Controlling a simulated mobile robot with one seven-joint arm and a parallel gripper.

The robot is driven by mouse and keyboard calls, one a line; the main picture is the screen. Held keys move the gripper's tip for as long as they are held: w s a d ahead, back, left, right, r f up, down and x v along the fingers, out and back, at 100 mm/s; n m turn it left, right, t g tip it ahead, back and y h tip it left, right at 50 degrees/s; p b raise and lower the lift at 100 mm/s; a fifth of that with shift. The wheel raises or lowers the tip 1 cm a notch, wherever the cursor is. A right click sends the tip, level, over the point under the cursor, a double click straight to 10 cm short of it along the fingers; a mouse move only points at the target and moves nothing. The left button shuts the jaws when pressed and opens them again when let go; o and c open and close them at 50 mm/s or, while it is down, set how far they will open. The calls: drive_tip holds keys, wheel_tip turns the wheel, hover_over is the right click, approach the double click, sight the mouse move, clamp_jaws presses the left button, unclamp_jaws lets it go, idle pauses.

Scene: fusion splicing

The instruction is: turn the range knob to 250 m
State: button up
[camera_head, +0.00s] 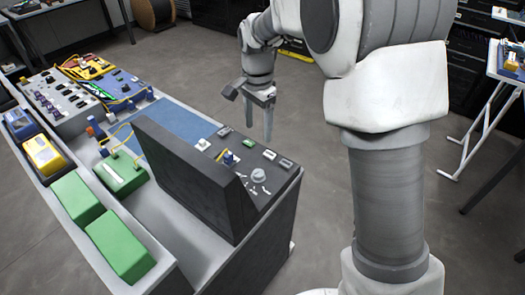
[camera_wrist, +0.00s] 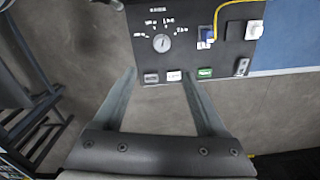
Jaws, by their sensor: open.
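The range knob (camera_head: 258,175) is a small light round knob on the dark sloped panel (camera_head: 233,164) of the instrument at the bench end. In the wrist view the knob (camera_wrist: 161,43) sits at the upper middle, with small white labels around its far side. The labels and the pointer setting are too small to read. My gripper (camera_head: 268,138) is open and empty, apart from the knob, beyond the panel's edge and over the floor. In the wrist view its two spread fingers (camera_wrist: 159,74) point toward the panel, with the knob ahead of the gap between them.
Near the knob sit a row of buttons, one green (camera_wrist: 204,73), and a blue connector (camera_wrist: 206,35) with a yellow cable. A raised dark lid (camera_head: 187,172) stands along the panel. Green boxes (camera_head: 120,245) lie on the bench at left. Open floor surrounds my gripper.

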sight(258, 173)
drive_tip(key=f, duration=1.2)
drive_tip(key=f+b, duration=0.1)
drive_tip(key=f, duration=0.5)
drive_tip(key=shift+w+a, duration=0.1)
drive_tip(key=shift+w, duration=0.25)
clamp_jaws()
